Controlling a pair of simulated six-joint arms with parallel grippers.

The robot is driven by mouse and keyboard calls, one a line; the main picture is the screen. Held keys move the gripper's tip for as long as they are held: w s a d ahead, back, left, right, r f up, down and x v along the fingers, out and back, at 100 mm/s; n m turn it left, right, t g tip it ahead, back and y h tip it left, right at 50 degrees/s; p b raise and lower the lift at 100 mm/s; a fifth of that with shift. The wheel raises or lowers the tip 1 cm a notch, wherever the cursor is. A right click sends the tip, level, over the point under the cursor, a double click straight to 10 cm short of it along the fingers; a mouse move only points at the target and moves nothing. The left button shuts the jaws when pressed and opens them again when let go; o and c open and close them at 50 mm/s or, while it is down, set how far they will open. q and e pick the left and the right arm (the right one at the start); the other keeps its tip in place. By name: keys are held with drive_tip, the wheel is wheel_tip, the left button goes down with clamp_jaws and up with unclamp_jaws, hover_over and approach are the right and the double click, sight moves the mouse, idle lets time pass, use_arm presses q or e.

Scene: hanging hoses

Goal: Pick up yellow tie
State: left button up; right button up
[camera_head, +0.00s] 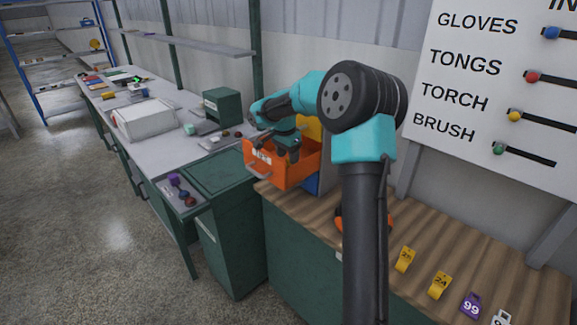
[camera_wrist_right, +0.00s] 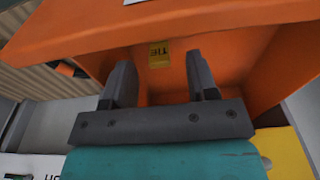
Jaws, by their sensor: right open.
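The fingers stand apart with nothing held. In the head view the right gripper (camera_head: 287,154) points down into the pulled-out orange drawer (camera_head: 290,175), behind its labelled front. The yellow piece is hidden there. My left gripper is in no view.
The wooden counter (camera_head: 480,250) holds yellow number tags (camera_head: 404,260) and a purple tag (camera_head: 470,306). An orange object (camera_head: 378,218) is partly hidden behind my right arm. A cluttered workbench (camera_head: 165,97) stands at left. A sign board (camera_head: 490,80) is at upper right.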

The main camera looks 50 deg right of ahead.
wheel_tip(320, 180, down, 2)
drive_tip(key=shift+d+f, duration=0.15)
idle(0.4)
clamp_jaws()
idle(0.3)
wheel_tip(320, 180, up, 10)
drive_tip(key=shift+r, duration=0.1)
idle(0.5)
